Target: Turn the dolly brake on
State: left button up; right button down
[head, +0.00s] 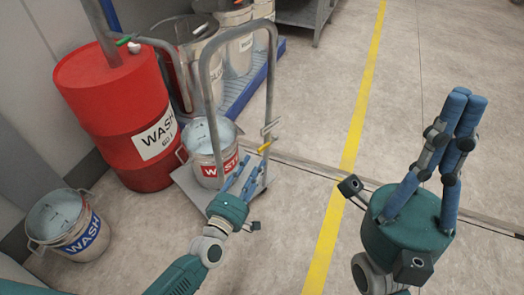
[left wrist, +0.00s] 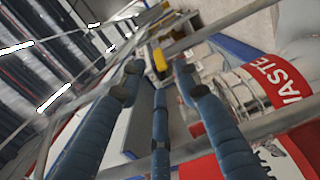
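The dolly has a grey tube handle (head: 207,85) and a low platform (head: 187,184). A small yellow lever (head: 265,146), apparently the brake, sticks out at the handle's right upright, below a grey bracket (head: 270,127). A yellow piece, apparently this lever, also shows in the left wrist view (left wrist: 160,60), beyond and between the fingertips. My left gripper (head: 242,178) is just below the lever in the head view, fingers apart and apparently not touching it. My right gripper (head: 466,98) is raised at the right and looks empty; its fingers overlap, so its opening is unclear.
A white waste bucket (head: 205,141) stands on the dolly. A red drum (head: 115,110) is behind it at left, and another bucket (head: 68,222) is on the floor at lower left. Bins stand on a blue pallet (head: 250,88) behind. The floor around the yellow line (head: 350,140) is clear.

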aim_at(262, 151)
pick_arm(q)
jog(key=b+x, duration=0.1)
jog(key=x, duration=0.6)
jog(key=shift+w+b, duration=0.15)
jog(key=shift+b, duration=0.2)
